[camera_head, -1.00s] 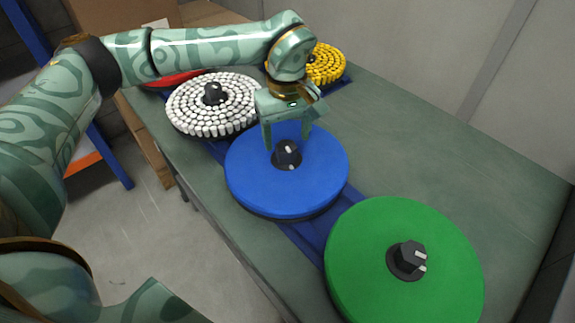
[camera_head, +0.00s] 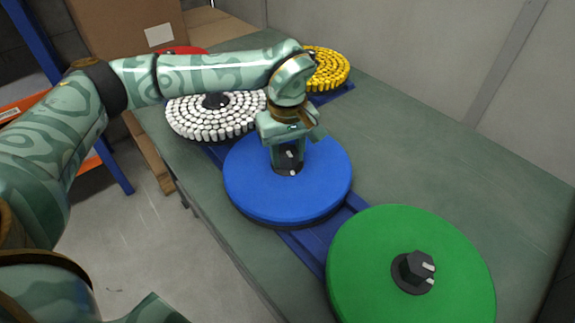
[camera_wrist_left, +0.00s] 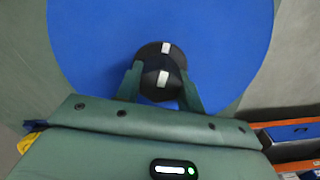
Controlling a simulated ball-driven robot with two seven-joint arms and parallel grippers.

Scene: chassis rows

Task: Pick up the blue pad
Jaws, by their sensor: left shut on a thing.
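The blue pad (camera_head: 315,190) is a round disc with a black knob (camera_head: 289,158) at its centre, lying on the blue rail on the table. My left gripper (camera_head: 288,165) is over the pad with its fingers pointing down, shut on the knob. In the left wrist view the blue pad (camera_wrist_left: 90,40) fills the upper part, and the knob (camera_wrist_left: 162,72) is between the two fingers of my left gripper (camera_wrist_left: 162,85). The pad shows no clear gap from the rail. My right gripper is not in view.
A green pad (camera_head: 375,260) with a black knob is close in front. A white-bristled disc (camera_head: 190,118), a yellow-bristled disc (camera_head: 328,70) and a partly hidden red disc (camera_head: 180,50) are behind. The green table (camera_head: 430,150) is bare to the right. A cardboard box (camera_head: 120,25) stands at the back left.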

